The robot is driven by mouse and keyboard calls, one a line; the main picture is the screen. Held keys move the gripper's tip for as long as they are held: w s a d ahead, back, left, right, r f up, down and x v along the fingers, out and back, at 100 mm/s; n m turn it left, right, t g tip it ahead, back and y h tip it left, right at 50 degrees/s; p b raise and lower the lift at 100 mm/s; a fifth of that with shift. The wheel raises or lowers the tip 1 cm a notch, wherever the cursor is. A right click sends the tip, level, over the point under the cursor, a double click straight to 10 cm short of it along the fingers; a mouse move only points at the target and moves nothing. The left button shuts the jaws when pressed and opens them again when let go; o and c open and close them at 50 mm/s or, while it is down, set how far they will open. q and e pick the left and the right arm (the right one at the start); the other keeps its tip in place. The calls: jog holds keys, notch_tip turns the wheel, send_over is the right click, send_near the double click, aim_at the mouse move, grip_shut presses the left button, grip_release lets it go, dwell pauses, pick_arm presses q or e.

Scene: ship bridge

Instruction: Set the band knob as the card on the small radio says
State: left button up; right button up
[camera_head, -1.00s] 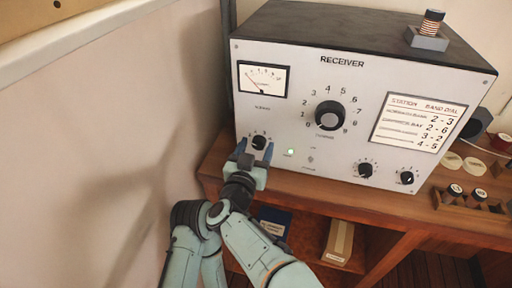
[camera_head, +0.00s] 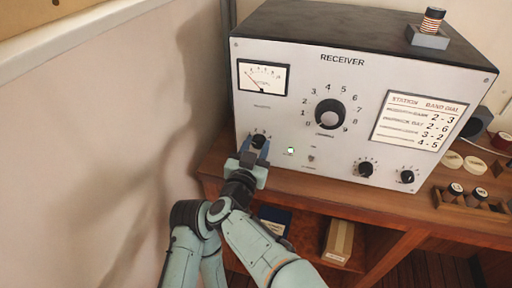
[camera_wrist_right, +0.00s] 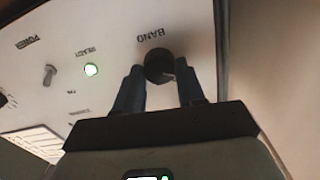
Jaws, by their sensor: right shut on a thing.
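The band knob (camera_head: 258,141) is a small black knob at the lower left of the grey receiver front (camera_head: 300,130). In the right wrist view it shows as a dark round knob (camera_wrist_right: 159,66) under the upside-down word BAND. My right gripper (camera_head: 254,150) is shut on it, with one blue finger on each side. The fingers hide part of the knob and its scale, so I cannot read its setting. A white card (camera_head: 419,121) on the receiver's right side lists stations with band and dial numbers, such as 2 - 3 and 4 - 5. I cannot make out a separate small radio. My left gripper is out of view.
The receiver stands on a wooden desk (camera_head: 430,212) near the left wall. A large tuning dial (camera_head: 330,114), two small knobs and a lit green lamp (camera_head: 291,150) are on its front. A coil in a grey holder (camera_head: 428,40) is on top. Spools in a rack (camera_head: 468,199) sit right.

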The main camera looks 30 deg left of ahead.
jog(key=m+b, duration=0.1)
jog(key=m, duration=0.3)
jog(key=shift+d+f+m+b, duration=0.1)
jog(key=shift+f+m+b, duration=0.05)
jog(key=shift+m+b, duration=0.75)
jog(key=shift+m, duration=1)
jog(key=o, duration=1)
jog(key=shift+d, duration=0.1)
